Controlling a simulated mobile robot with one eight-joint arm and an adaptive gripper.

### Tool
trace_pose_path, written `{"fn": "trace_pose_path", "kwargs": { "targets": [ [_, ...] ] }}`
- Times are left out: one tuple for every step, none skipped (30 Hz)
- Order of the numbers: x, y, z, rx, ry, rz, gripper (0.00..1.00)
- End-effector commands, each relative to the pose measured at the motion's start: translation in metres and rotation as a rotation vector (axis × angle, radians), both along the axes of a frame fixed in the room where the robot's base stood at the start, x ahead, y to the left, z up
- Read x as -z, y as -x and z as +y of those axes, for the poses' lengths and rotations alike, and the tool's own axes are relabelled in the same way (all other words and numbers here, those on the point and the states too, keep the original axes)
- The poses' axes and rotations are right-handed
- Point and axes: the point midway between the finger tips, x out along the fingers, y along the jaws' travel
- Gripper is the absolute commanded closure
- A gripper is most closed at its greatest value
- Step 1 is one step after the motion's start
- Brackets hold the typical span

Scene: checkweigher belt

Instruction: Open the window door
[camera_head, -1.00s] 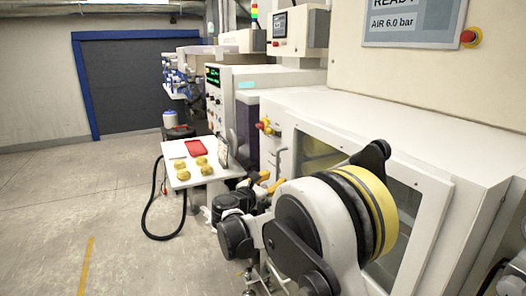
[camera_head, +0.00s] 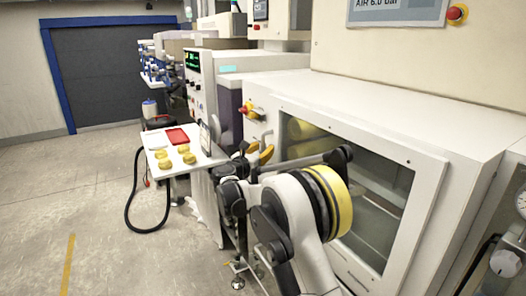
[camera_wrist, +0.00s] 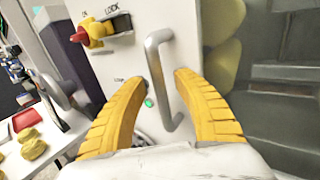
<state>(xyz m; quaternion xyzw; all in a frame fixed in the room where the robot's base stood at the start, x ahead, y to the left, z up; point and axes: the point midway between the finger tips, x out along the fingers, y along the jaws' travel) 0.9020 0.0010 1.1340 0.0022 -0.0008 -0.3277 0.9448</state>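The window door (camera_head: 424,212) has a white frame around a dark glass pane and appears closed in the head view. Its upright grey bar handle (camera_wrist: 160,85) is at the left side of the door. My gripper (camera_wrist: 160,79) has two yellow ribbed fingers, spread apart and empty. In the wrist view the handle shows between the fingertips; whether either finger touches it I cannot tell. In the head view my gripper (camera_head: 261,151) is at the door's left edge, and my arm hides part of the pane.
A red and yellow lock knob (camera_wrist: 91,33) sits left of the handle, with a small green light (camera_wrist: 149,103) below. A white tray table (camera_head: 205,160) with yellow items and a red tray (camera_head: 177,136) stands left. Floor at far left is clear.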

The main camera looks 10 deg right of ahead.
Motion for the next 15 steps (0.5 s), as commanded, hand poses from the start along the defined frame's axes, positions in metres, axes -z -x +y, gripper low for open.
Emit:
{"fn": "trace_pose_path", "kwargs": {
  "targets": [
    [-0.0001, -0.0005, -0.0005, 0.0, 0.0, 0.0, 0.64],
    [-0.0002, -0.0006, -0.0006, 0.0, 0.0, 0.0, 0.64],
    [-0.0003, -0.0006, -0.0006, 0.0, 0.0, 0.0, 0.64],
    [-0.0004, -0.0005, -0.0005, 0.0, 0.0, 0.0, 0.64],
    [-0.0004, -0.0005, -0.0005, 0.0, 0.0, 0.0, 0.64],
    [-0.0004, -0.0004, -0.0005, 0.0, 0.0, 0.0, 0.64],
    [-0.0003, -0.0004, -0.0005, 0.0, 0.0, 0.0, 0.65],
    [-0.0003, -0.0003, -0.0004, 0.0, 0.0, 0.0, 0.74],
    [-0.0003, -0.0003, -0.0004, 0.0, 0.0, 0.0, 0.87],
    [-0.0003, -0.0003, -0.0004, 0.0, 0.0, 0.0, 0.96],
    [-0.0003, -0.0003, -0.0004, 0.0, 0.0, 0.0, 1.0],
    [-0.0003, -0.0003, -0.0003, 0.0, 0.0, 0.0, 1.0],
    [-0.0003, -0.0003, -0.0003, 0.0, 0.0, 0.0, 1.0],
    [-0.0003, -0.0003, -0.0003, 0.0, 0.0, 0.0, 1.0],
    [-0.0003, -0.0002, -0.0003, 0.0, 0.0, 0.0, 1.0]
  ]
}}
